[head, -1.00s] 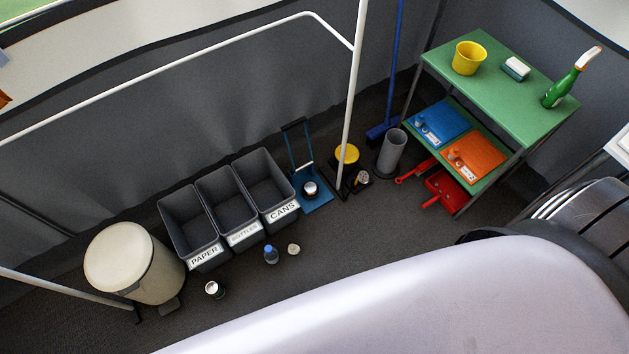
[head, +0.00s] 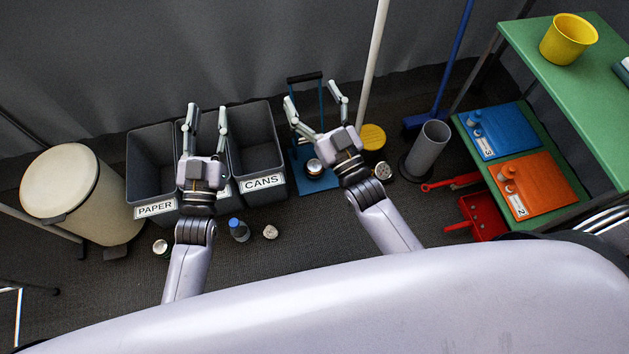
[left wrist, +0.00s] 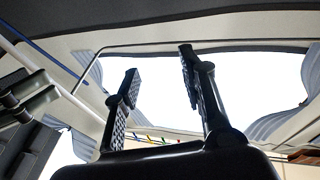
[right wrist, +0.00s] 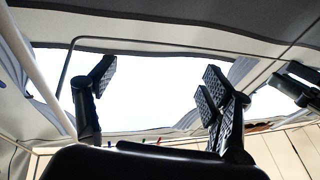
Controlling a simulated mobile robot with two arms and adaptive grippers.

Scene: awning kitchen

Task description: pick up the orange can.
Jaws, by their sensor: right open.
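No can shows a clearly orange side from above. A short can (head: 315,168) with a pale top and a brownish side stands on the blue plate. Another can (head: 160,246) stands on the floor in front of the PAPER bin; its side colour is hard to tell. My right gripper (head: 313,95) is open and empty, in the air above the blue plate, its palm just right of the brownish can in the picture. My left gripper (head: 207,115) is open and empty above the middle bin. Both wrist views show only spread fingers against the awning roof, and no can.
Grey bins labelled PAPER (head: 154,210) and CANS (head: 262,182) stand by the wall. A blue-capped bottle (head: 239,230) and a crumpled pale lump (head: 270,232) lie near them. A white pole (head: 374,50), a grey cylinder (head: 428,148) and a green shelf (head: 560,90) are right.

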